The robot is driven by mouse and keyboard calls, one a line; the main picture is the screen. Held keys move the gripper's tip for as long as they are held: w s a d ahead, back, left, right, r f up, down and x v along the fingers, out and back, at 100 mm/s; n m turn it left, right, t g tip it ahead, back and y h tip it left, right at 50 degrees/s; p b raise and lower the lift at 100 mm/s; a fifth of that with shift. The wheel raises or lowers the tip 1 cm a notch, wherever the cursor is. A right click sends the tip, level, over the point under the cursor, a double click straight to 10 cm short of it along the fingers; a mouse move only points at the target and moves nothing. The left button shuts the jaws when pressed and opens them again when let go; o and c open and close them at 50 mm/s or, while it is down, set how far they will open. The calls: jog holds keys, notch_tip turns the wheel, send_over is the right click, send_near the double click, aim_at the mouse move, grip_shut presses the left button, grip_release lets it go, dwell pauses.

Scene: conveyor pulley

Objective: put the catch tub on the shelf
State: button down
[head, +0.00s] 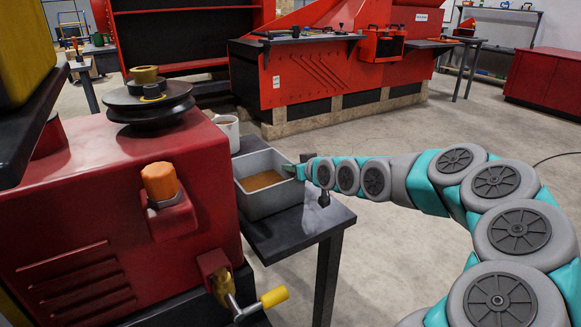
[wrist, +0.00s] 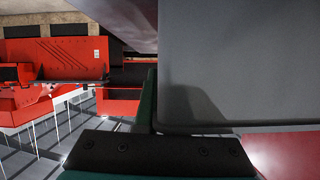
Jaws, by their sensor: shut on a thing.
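The catch tub (head: 268,198) is a grey open box with brown contents in the head view. It sits upright at a dark stand top (head: 318,222) beside the red machine; whether it touches the top is hard to tell. My gripper (head: 294,169) reaches in from the right and is shut on the tub's right rim. In the wrist view the tub's grey wall (wrist: 240,60) fills the right side, against a green finger (wrist: 147,102). The far finger is mostly hidden.
A red machine (head: 110,200) with a black pulley (head: 148,100) and an orange-capped fitting (head: 159,182) stands close left of the tub. A white mug (head: 229,132) is behind the tub. A rack (head: 497,40) stands far back right. Floor is clear right of the stand.

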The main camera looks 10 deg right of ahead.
jog(key=c, duration=1.5)
grip_release()
jog(key=shift+f, duration=0.1)
jog(key=o, duration=0.5)
jog(key=b+v, duration=0.2)
jog(key=v, duration=1)
jog(key=s+a, duration=0.1)
jog(key=s+a+f+g, duration=0.2)
jog(key=a, duration=0.1)
jog(key=shift+s+f+n, duration=0.1)
jog(key=shift+s+n, duration=0.15)
jog(key=shift+n, duration=0.05)
jog(key=s+a+f+m+g+h, duration=0.1)
jog(key=s+f+g, duration=0.2)
jog(key=s, duration=0.9)
jog(key=s+a+f+m+g+h, duration=0.1)
jog(key=s+f+g, duration=0.3)
jog(key=s, duration=0.9)
jog(key=s+a+f+m+g+h, duration=0.1)
jog(key=s+f+g, duration=0.3)
jog(key=s, duration=0.9)
jog(key=shift+a+g+h, duration=0.35)
jog(key=shift+g+h, duration=0.25)
jog(key=shift+g, duration=0.2)
